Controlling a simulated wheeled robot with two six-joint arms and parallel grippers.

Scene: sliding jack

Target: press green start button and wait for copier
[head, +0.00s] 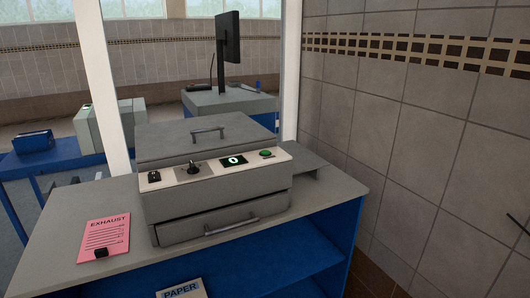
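The grey copier (217,190) stands on a grey-topped counter, its lid (200,143) down and its front drawer (225,223) shut. The round green start button (267,154) is at the right end of its pale control panel. Left of the button, a small dark display (233,160) shows a green figure that looks like 0. No gripper touches the copier or the button. My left gripper is not in view. A thin dark shape at the right edge may be a tip of my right gripper (517,224); its state cannot be made out.
A black knob (194,168) and a black switch (154,177) share the panel. A pink EXHAUST sheet (105,236) lies on the counter (62,227) under a small black block. A PAPER pack (182,291) is below. A tiled wall (420,140) stands close on the right.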

